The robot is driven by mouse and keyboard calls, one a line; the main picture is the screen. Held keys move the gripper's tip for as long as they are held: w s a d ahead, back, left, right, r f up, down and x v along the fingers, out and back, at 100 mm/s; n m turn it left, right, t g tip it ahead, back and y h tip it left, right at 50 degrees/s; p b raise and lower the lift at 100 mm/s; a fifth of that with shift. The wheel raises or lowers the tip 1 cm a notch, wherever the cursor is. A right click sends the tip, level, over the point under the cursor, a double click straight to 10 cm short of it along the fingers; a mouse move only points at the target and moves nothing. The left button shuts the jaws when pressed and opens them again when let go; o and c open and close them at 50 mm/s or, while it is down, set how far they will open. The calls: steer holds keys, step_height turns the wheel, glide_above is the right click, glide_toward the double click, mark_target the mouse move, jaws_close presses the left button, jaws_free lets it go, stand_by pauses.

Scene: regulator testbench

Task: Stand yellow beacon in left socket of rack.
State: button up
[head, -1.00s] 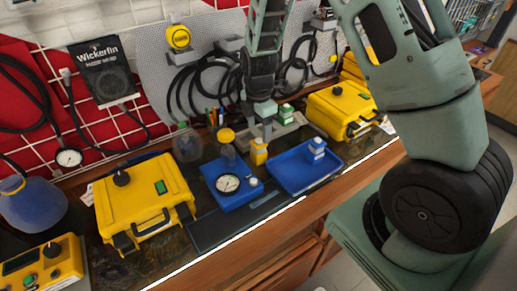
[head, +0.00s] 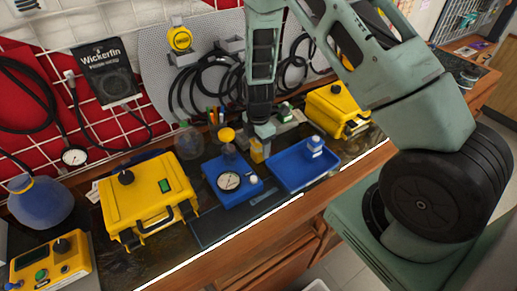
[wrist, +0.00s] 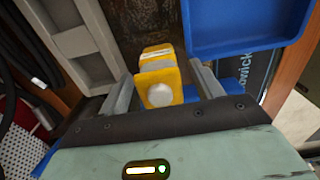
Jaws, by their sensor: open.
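The yellow beacon (head: 257,153) stands upright on the bench between the two blue trays in the head view. In the wrist view the beacon (wrist: 157,85) shows its yellow body and a pale round spot, between my two fingers. My gripper (head: 263,133) is open and low over the beacon, with a finger on either side and visible gaps. The pale grey rack (head: 291,125) lies just behind, partly hidden by my arm. It seems to be the grey frame at upper left in the wrist view (wrist: 85,42).
A blue tray (head: 275,181) with a white-and-blue bottle (head: 315,146) stands right of the beacon. A blue block with a gauge (head: 228,181) stands left. Yellow cases (head: 150,205) sit farther left and right (head: 333,112). Cables hang behind.

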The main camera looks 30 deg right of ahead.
steer(key=c, duration=1.2)
steer(key=shift+r, duration=0.2)
